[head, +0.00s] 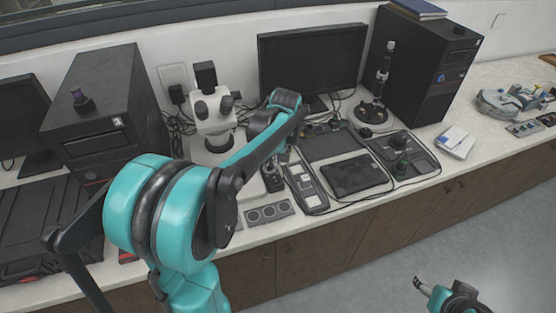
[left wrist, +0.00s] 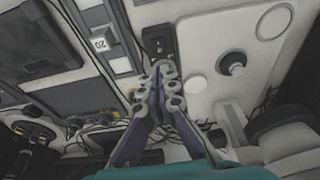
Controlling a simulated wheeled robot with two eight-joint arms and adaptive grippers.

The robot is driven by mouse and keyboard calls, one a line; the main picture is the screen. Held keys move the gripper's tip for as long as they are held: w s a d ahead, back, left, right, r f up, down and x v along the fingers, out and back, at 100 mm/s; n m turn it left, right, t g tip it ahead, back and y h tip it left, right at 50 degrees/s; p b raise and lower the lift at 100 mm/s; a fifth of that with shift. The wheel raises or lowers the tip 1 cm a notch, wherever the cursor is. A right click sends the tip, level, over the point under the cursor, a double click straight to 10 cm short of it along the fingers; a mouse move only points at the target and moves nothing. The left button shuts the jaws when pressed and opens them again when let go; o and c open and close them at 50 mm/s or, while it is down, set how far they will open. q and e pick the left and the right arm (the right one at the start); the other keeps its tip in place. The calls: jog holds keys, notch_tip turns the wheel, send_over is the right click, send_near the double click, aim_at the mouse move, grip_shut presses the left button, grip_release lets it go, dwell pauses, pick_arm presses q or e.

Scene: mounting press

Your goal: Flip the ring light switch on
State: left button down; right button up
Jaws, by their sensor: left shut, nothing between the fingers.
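The left wrist view shows a small black box (left wrist: 158,38) with what looks like a rocker switch, beside a white microscope base (left wrist: 205,50). I take it for the ring light switch. My left gripper (left wrist: 158,78) is shut and empty, its fingertips at the box's near end; I cannot tell whether they touch. In the head view the white microscope (head: 214,112) stands on the bench, and a dark object (head: 272,178) beside its base is probably the same box. My left arm partly covers this area. My right gripper (head: 420,284) is at the lower right, away from the bench; its jaw state is unclear.
Right of the microscope are a monitor (head: 312,60), a black tablet-like pad (head: 354,175) and control panels. A panel with round sockets (head: 268,211) lies near the front edge. Cables run behind. Black computer towers (head: 105,100) flank the area. The floor (head: 375,270) in front is clear.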

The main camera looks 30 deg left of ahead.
aim_at(276, 180)
pick_arm(q)
jog(key=b+x, duration=0.1)
jog(key=x, duration=0.2)
jog(key=b+x, duration=0.1)
jog(key=x, duration=0.2)
jog(key=d+b+x, duration=0.1)
jog(key=x, duration=0.2)
jog(key=shift+s+f, duration=0.3)
jog(key=shift+s, duration=0.05)
jog(key=shift+f+b, duration=0.3)
jog(key=shift+s+d+f+t+y, duration=0.15)
jog(key=shift+f+t+y, duration=0.15)
jog(key=shift+f, duration=0.1)
jog(key=shift+r, duration=0.1)
jog(key=shift+w+a+r, duration=0.3)
jog(key=shift+w+a, duration=0.25)
jog(key=shift+a, duration=0.1)
